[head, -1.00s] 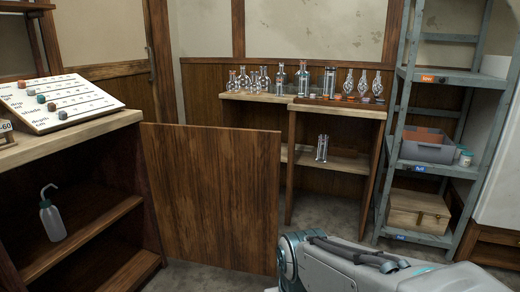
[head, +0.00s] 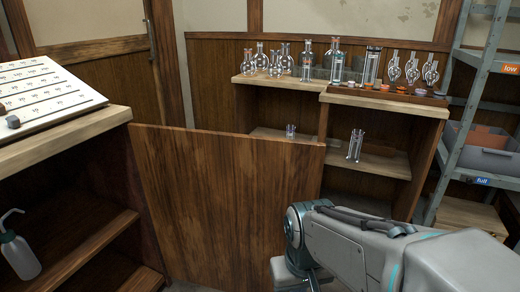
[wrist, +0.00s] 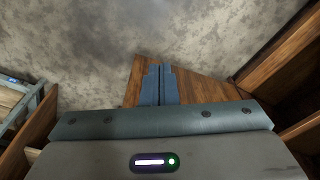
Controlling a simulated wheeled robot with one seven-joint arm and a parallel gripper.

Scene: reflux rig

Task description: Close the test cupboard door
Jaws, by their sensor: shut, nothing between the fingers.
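The test cupboard door (head: 230,200) is a brown wooden panel standing open, swung out from the cupboard (head: 75,135) at the left of the head view. The cupboard's shelves are exposed. My gripper (wrist: 158,84) is shut and empty in the wrist view, pointing down toward the grey floor. A wooden panel (wrist: 205,90), likely the door, lies behind and beside the fingers; I cannot tell whether they touch it. In the head view my arm is in front of the door's right edge, and the fingers are out of sight.
A wash bottle (head: 19,250) stands inside the cupboard, and a sloped panel (head: 45,95) sits on top. Glassware crowds the bench (head: 385,103) behind the door. A metal rack (head: 455,125) stands at the right. Bare floor (wrist: 100,50) shows in the wrist view.

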